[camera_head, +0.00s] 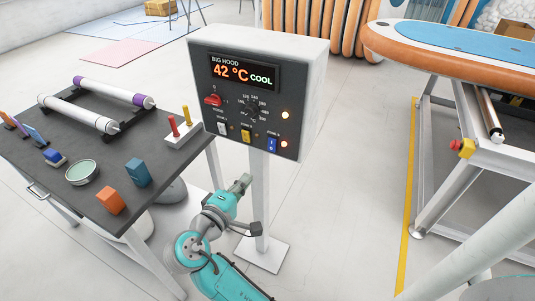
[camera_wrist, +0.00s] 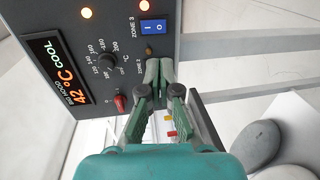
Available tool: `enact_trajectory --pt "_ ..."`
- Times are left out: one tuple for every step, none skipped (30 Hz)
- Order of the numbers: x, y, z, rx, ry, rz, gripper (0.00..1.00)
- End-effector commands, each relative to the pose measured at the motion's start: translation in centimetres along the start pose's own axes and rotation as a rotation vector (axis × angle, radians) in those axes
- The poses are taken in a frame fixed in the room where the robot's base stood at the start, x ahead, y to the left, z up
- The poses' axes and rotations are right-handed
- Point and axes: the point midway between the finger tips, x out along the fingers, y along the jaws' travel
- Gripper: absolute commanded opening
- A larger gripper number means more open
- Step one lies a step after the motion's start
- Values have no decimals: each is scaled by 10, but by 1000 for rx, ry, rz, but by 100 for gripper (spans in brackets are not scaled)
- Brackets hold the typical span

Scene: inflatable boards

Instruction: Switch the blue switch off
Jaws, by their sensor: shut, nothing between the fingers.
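The blue switch (camera_head: 271,145) is a rocker at the lower right of the dark control panel (camera_head: 225,108). In the wrist view the blue switch (camera_wrist: 153,27) carries white marks beside the label ZONE 3. I cannot tell which side of it is pressed. My gripper (camera_wrist: 160,68) is shut and empty, its fingertips in front of the panel by the ZONE 2 label, below the blue switch in the wrist view and apart from it. The fingers hide part of the panel there. In the head view my arm stands below the panel; the fingertips are not clear.
A yellow switch (camera_head: 246,136), a white switch (camera_head: 222,128), a red knob (camera_head: 213,99) and a black dial (camera_head: 252,107) share the panel. A lit lamp (camera_head: 284,144) is right of the blue switch. A cluttered dark table (camera_head: 82,190) stands left.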

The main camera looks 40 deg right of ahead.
Motion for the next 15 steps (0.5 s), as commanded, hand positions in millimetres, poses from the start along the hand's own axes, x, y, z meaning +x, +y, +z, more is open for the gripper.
enact_trajectory --pt "0 0 0 0 0 0 0" --pt "0 0 0 0 0 0 0" --pt "1 0 0 0 0 0 0" --pt "2 0 0 0 0 0 0" --pt "3 0 0 0 0 0 0" --pt "5 0 0 0 0 0 0" --pt "8 0 0 0 0 1 0" --pt "11 0 0 0 -1 1 0" --pt "16 0 1 0 -3 1 0" --pt "20 0 1 0 -3 1 0" --pt "24 0 1 0 -2 0 0" --pt "31 0 1 0 -4 0 0" --pt "36 0 1 0 -3 0 0" --pt "42 0 1 0 -3 1 0" --pt "49 0 1 0 -4 0 0"
